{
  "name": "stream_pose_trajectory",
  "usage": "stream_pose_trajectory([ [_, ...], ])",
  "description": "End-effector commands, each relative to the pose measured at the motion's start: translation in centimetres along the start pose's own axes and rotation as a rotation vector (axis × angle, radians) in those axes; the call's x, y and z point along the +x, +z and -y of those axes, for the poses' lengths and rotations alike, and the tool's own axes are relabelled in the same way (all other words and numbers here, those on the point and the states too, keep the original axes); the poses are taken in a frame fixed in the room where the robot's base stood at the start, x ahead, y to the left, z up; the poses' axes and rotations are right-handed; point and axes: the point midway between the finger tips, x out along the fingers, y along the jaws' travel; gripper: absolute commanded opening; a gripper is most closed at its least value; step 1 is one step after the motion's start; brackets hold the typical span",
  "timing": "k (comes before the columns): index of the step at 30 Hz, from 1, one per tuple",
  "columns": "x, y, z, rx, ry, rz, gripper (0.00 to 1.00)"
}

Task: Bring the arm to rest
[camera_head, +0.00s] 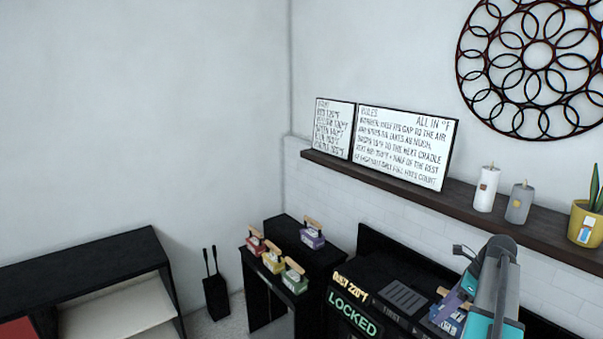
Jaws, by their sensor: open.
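My arm (492,290), grey and teal, rises at the lower right and is folded, with its elbow at the top. My gripper (460,250) is the small dark end just left of the elbow; it is open, with nothing seen between its fingers. It is in front of the white tiled wall, above a black unit (388,292). The lower part of the arm is cut off by the bottom edge of the picture.
The black unit shows "LOCKED" (354,313). Several handled blocks, one green (294,280), stand on black stands to the left. A dark shelf (400,192) holds signs, two candles and a yellow pot (583,226).

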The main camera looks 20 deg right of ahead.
Motion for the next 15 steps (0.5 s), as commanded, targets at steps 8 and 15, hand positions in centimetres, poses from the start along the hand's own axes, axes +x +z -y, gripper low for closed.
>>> stream_pose_trajectory([
  [8,12.2,4.4,-4.8,-0.095,0.152,-0.046,0.74],
  [15,21.9,6.7,-10.1,-0.184,0.266,-0.103,0.74],
])
